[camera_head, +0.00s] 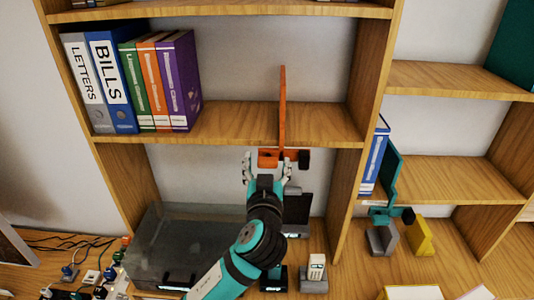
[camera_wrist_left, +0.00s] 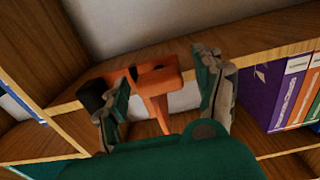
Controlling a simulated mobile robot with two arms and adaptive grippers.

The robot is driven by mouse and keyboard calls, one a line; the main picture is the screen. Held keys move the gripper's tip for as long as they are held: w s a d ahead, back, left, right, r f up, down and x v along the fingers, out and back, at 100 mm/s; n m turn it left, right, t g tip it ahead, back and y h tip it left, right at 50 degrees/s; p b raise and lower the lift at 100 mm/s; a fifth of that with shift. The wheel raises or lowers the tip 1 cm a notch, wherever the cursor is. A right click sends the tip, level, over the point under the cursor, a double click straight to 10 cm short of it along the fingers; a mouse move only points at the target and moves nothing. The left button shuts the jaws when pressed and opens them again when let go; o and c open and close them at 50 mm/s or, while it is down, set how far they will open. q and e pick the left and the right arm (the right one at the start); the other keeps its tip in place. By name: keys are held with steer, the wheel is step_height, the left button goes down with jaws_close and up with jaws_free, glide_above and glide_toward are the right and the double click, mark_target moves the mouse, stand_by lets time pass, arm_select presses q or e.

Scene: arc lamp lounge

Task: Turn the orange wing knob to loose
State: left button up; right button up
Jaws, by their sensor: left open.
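An orange clamp with a tall upright plate (camera_head: 282,105) stands at the front edge of the middle shelf. Its orange wing knob (camera_head: 268,158) shows just under that edge, with a black end piece (camera_head: 304,159) to its right. My left gripper (camera_head: 267,167) is open, with one finger on each side of the knob. In the left wrist view the orange knob (camera_wrist_left: 157,82) lies between the spread fingers of my left gripper (camera_wrist_left: 168,92), with gaps visible. The black end (camera_wrist_left: 92,94) is beside one finger. Contact cannot be told. My right gripper is not in view.
Several binders, including a purple one (camera_head: 179,80), stand left on the shelf (camera_head: 235,122). A dark translucent box (camera_head: 185,245) lies below. A teal clamp (camera_head: 393,170) is on the right shelf. Small devices and a yellow block (camera_head: 419,238) stand on the lower surface.

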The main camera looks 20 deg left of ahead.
arm_select(q)
steer(key=shift+r, duration=0.1)
steer(key=shift+s+d+r, duration=0.1)
steer(key=shift+s+d, duration=0.05)
steer(key=shift+s, duration=0.1)
steer(key=shift+c, duration=0.9)
steer(key=c, duration=1)
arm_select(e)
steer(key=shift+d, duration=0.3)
